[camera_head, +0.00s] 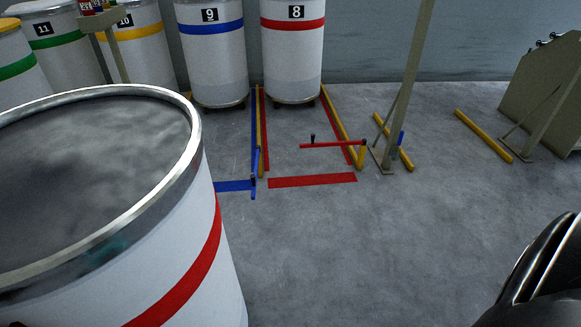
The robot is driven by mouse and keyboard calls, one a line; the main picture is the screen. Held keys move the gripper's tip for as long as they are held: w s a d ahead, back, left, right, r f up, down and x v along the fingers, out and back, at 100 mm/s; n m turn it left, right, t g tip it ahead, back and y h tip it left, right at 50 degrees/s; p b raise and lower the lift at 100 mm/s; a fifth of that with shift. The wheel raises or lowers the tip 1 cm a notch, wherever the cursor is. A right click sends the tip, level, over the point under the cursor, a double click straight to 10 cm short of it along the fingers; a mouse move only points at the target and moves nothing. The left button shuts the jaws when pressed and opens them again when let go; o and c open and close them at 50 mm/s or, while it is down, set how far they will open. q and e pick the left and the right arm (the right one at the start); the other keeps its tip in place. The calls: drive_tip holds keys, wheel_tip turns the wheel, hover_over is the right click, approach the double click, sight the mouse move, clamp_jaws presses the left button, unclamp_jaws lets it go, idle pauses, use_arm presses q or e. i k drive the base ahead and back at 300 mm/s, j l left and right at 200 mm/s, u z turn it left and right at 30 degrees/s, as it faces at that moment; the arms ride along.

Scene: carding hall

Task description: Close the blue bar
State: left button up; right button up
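The blue bar (254,178) is near the middle of the view, at the front end of the lane of the blue-banded can 9 (212,55). It looks short and points roughly toward me beside a yellow rail or post, not across the lane front. A blue floor stripe (233,186) marks the lane front, partly hidden by the large near can. Black rounded parts at the lower right look like my own arm. No gripper fingers can be made out in the view.
A large can with a red band (186,280) fills the lower left. The red bar (332,144) lies across the lane of can 8 (293,55). A beige post (407,85) and yellow floor rails (483,136) stand at right. The middle floor is clear.

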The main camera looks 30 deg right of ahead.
sight(253, 177)
drive_tip(key=l+z, duration=0.2)
drive_tip(key=l, duration=0.55)
drive_tip(key=i+l+z, duration=0.2)
drive_tip(key=l, duration=0.6)
drive_tip(key=i+l+z, duration=0.1)
drive_tip(key=i+l, duration=0.2)
drive_tip(key=i, duration=0.2)
drive_tip(key=i+z, duration=0.2)
drive_tip(key=i, duration=0.3)
drive_tip(key=i+j+z, duration=0.2)
drive_tip(key=i, duration=0.3)
drive_tip(key=i+j+z, duration=0.2)
drive_tip(key=i, duration=0.3)
drive_tip(key=i+j+z, duration=0.1)
drive_tip(key=j, duration=0.2)
drive_tip(key=i+j, duration=0.15)
drive_tip(key=j, duration=0.2)
drive_tip(key=i+j+z, duration=0.15)
drive_tip(key=j, duration=0.15)
drive_tip(key=k, duration=0.05)
